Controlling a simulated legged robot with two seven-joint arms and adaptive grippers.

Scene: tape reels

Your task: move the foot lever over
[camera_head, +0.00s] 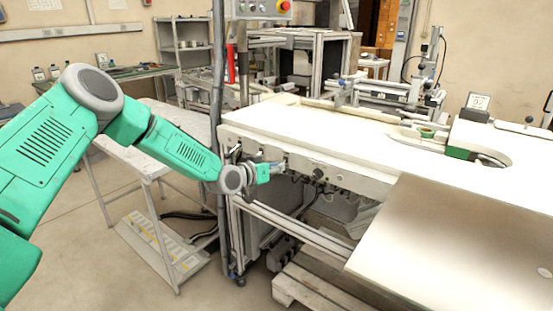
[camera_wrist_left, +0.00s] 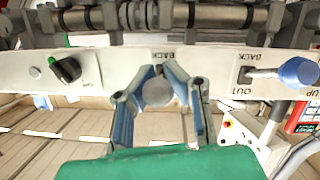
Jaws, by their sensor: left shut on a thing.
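My left gripper (camera_head: 272,172) reaches in from the left to the front panel of the long white machine table (camera_head: 330,112). In the left wrist view its two blue-grey fingers (camera_wrist_left: 158,88) are shut around a round grey lever knob (camera_wrist_left: 157,93) under a "BACK" label on the panel. The lever's shaft is hidden behind the knob. Another lever with a blue knob (camera_wrist_left: 298,72) sticks out at the right, near "BACK", "OUT" and "UP" labels, apart from the fingers. No label that reads "foot" is legible. My right gripper is not in view.
A black rotary switch (camera_wrist_left: 66,70) sits left on the panel. A grey vertical pole (camera_head: 219,90) stands close to my left wrist. A brushed metal plate (camera_head: 450,245) covers the near right, and a wooden pallet (camera_head: 305,285) lies below. A side bench (camera_head: 160,130) stands at the left.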

